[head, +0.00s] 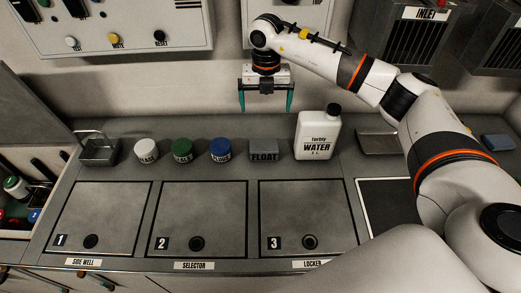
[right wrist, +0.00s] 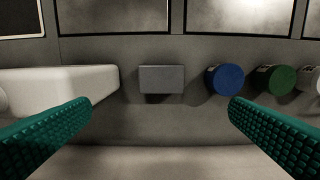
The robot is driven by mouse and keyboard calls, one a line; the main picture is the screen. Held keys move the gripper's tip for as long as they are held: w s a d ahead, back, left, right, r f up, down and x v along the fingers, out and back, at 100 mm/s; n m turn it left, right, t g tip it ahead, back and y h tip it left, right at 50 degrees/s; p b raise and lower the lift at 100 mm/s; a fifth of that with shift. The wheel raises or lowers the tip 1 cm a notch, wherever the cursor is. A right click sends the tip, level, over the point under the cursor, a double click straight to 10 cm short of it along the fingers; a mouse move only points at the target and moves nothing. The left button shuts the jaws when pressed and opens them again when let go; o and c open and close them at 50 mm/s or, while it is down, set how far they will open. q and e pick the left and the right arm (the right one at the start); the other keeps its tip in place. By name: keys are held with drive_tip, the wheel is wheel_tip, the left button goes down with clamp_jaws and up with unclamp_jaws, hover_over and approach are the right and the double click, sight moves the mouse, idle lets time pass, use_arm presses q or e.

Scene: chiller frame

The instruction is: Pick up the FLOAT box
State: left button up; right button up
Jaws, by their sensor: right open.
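The FLOAT box (head: 263,149) is a small grey block with dark lettering. It stands on the grey worktop between the blue-lidded jar and the white water jug. My right gripper (head: 266,101) is above and slightly behind it, pointing down, with its green fingers wide apart and nothing between them. In the right wrist view the box (right wrist: 162,79) lies ahead, midway across the gap between the open fingers (right wrist: 160,125), and apart from them. My left gripper is not in view.
The white water jug (head: 318,136) stands close right of the box. Blue (head: 220,149), green (head: 183,150) and white (head: 146,151) lidded jars line up to its left. Numbered hatches (head: 308,215) lie in front. A wall panel (head: 110,25) hangs behind. A metal basket (head: 97,149) stands far left.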

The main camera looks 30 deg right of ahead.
drive_tip(key=b, duration=0.4)
hover_over(264, 145)
wheel_tip(264, 145, down, 5)
wheel_tip(264, 145, down, 7)
drive_tip(key=shift+s+d+b, duration=0.1)
drive_tip(key=shift+b, duration=0.4)
wheel_tip(264, 145, down, 5)
drive_tip(key=shift+f, duration=0.25)
drive_tip(key=c, duration=1)
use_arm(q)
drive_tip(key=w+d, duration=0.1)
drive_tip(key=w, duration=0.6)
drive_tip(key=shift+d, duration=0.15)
